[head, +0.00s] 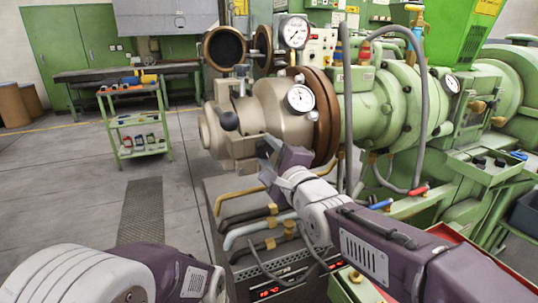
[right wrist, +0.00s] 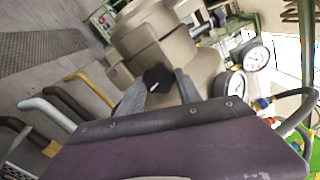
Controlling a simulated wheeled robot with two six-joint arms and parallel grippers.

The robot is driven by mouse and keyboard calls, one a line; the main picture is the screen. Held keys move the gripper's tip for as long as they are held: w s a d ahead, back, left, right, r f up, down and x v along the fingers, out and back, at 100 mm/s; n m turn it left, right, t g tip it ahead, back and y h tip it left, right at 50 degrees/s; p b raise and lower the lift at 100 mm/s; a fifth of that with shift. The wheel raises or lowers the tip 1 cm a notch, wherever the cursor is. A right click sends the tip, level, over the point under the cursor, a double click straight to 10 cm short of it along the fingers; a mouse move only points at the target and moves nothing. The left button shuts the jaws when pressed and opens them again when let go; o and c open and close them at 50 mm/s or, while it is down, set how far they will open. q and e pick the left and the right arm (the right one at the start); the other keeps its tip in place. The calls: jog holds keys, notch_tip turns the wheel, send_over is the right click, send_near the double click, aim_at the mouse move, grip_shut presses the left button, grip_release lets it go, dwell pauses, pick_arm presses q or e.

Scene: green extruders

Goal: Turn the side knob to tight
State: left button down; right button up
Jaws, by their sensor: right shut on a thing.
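The side knob (right wrist: 157,77) is black with a small white mark and sits on the side of the beige extruder head (right wrist: 185,62) in the right wrist view. My right gripper (right wrist: 160,85) is shut on this knob, with one grey finger on either side of it. In the head view my right gripper (head: 268,156) reaches up to the side of the beige extruder head (head: 262,107); its fingers and wrist hide the knob there. My left arm shows at the lower left of the head view, but its gripper is out of view.
Several hoses (head: 250,215) run below the head. A green tool cart (head: 137,122) stands to the left, with open floor around it.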

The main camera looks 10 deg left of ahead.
jog(key=shift+f+m, duration=0.15)
jog(key=shift+m, duration=1.45)
jog(key=o, duration=1.4)
jog(key=shift+c, duration=0.2)
jog(key=v, duration=0.9)
